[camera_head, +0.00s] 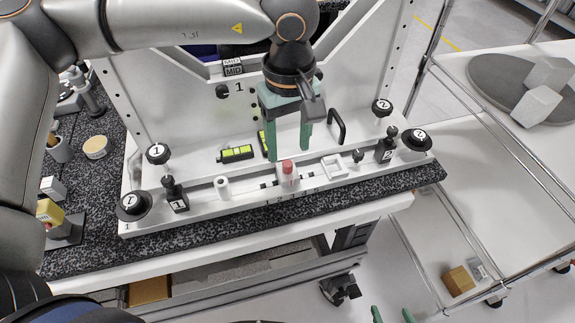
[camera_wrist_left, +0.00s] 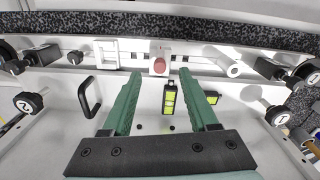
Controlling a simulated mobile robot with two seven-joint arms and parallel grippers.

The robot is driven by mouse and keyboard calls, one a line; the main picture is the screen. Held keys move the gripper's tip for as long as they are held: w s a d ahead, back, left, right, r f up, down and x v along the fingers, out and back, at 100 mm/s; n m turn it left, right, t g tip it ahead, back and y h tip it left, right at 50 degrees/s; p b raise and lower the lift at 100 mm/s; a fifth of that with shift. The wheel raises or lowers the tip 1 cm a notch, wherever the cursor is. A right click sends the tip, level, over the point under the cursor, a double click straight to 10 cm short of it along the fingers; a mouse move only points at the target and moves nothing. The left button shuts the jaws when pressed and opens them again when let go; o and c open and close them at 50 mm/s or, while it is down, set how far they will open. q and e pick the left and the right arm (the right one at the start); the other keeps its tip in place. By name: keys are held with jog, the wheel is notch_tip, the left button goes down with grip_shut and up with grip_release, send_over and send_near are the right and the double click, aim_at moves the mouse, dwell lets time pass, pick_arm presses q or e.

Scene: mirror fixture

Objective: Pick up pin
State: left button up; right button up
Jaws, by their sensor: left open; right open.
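A small pin (camera_head: 288,172) with a red top and pale body stands upright in the rail along the front of the white fixture (camera_head: 330,185). My left gripper (camera_head: 288,154) is open, its green fingers pointing down just behind and above the pin. In the left wrist view, the pin (camera_wrist_left: 159,64) appears between and just beyond the open fingertips (camera_wrist_left: 160,74), and nothing is held. Contact with the pin cannot be seen. My right gripper (camera_head: 392,316) shows only its green fingertips at the bottom edge, apart and empty.
A white cylinder (camera_head: 222,187) lies left of the pin on the rail; a small white frame (camera_head: 334,165) sits to its right. A black handle (camera_head: 337,127), yellow-green levels (camera_head: 236,154) and black numbered knobs (camera_head: 157,153) surround the area. A wheeled cart (camera_head: 510,150) stands right.

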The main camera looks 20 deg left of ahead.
aim_at(288, 163)
pick_arm(q)
jog(key=f, duration=0.3)
jog(key=f+p, duration=0.1)
jog(key=f, duration=0.1)
jog(key=shift+w+a, duration=0.15)
jog(key=shift+w, duration=0.1)
jog(key=shift+c, duration=0.3)
grip_shut()
